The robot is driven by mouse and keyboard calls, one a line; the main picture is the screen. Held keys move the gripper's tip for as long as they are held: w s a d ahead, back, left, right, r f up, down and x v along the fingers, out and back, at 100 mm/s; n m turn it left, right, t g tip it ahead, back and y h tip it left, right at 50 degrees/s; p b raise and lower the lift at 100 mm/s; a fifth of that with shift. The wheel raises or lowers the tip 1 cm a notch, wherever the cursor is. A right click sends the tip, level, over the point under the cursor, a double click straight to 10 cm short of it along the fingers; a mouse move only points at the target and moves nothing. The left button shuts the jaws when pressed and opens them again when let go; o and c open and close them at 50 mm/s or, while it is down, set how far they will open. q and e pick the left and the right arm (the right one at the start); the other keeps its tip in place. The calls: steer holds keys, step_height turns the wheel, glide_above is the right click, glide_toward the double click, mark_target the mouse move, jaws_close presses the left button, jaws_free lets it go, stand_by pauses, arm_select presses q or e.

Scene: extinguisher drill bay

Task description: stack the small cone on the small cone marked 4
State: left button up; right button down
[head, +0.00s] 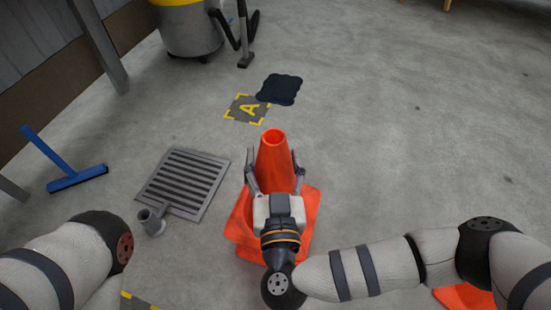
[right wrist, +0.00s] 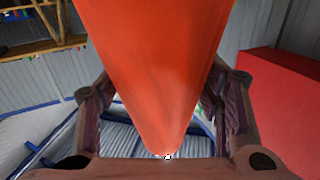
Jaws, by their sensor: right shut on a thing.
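An orange cone (head: 273,160) stands mid-view in the head view, with its open tip up. My right gripper (head: 273,170) is shut on it, one finger on each side. Square orange base edges (head: 312,208) show below, at slightly different angles, so a second cone may be under or close behind it; the gripper hides how they meet. In the right wrist view the orange cone (right wrist: 155,70) fills the space between both fingers (right wrist: 160,110). No number 4 shows on any cone. My left gripper is out of view; only its arm shows at the left.
A floor grate (head: 185,180) with a short grey pipe fitting (head: 150,222) lies left of the cone. A yellow A marking (head: 247,108) and a dark cloth (head: 279,89) lie beyond it. A blue squeegee (head: 76,178), a vacuum (head: 190,30) and another orange piece (head: 462,298) show. Right floor is clear.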

steer(key=shift+d+r, duration=0.15)
steer(key=shift+w+d+p, duration=0.1)
steer(key=shift+d+p, duration=0.15)
steer(key=shift+p, duration=0.2)
